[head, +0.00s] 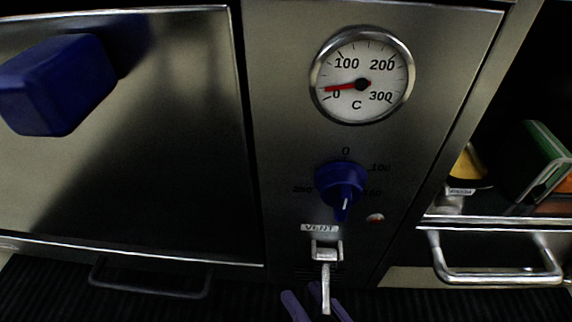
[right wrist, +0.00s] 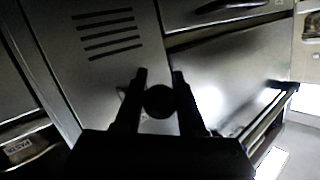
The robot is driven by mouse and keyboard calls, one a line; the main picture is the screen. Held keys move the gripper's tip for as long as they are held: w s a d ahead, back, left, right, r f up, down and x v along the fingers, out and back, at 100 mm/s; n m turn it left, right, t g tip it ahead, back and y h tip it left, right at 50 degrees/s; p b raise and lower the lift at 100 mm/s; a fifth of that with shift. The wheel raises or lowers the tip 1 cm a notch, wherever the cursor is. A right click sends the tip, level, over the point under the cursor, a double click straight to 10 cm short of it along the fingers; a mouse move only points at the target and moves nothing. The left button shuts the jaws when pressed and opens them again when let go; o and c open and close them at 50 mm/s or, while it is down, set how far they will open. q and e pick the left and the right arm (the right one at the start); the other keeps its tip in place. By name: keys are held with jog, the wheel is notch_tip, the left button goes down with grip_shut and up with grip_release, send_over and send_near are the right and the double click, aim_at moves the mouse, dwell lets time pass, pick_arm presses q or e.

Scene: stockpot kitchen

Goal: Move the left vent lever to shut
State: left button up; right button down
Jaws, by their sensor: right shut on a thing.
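The vent lever (head: 325,288) is a pale metal arm hanging down from a bracket under the VENT label (head: 320,228) on the steel control panel. My right gripper (head: 301,290) comes up from the bottom edge, its purple fingers around the lower part of the lever. In the right wrist view my right gripper (right wrist: 160,75) is shut on a dark round end (right wrist: 159,101), which fits the lever's tip. The lever's shut and open marks cannot be read. My left gripper is not in view.
Above the lever are a blue knob (head: 341,184) and a dial gauge (head: 362,76) reading near 0. A blue block (head: 55,85) stands out before the steel door at left. A metal bar handle (head: 492,276) juts out at right.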

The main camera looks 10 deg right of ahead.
jog(key=shift+r+m+g+p, duration=0.85)
jog(key=shift+g+p, duration=0.7)
jog(key=shift+p, duration=1.2)
jog(key=shift+r+m+g+p, duration=0.55)
jog(key=shift+r+g+p, duration=0.8)
jog(key=shift+p, duration=1.35)
jog(key=shift+a+f, duration=0.1)
jog(key=shift+f, duration=0.1)
jog(key=c, duration=0.5)
grip_release()
jog(key=shift+s, duration=0.1)
jog(key=p+v, duration=0.7)
jog(key=v, duration=0.3)
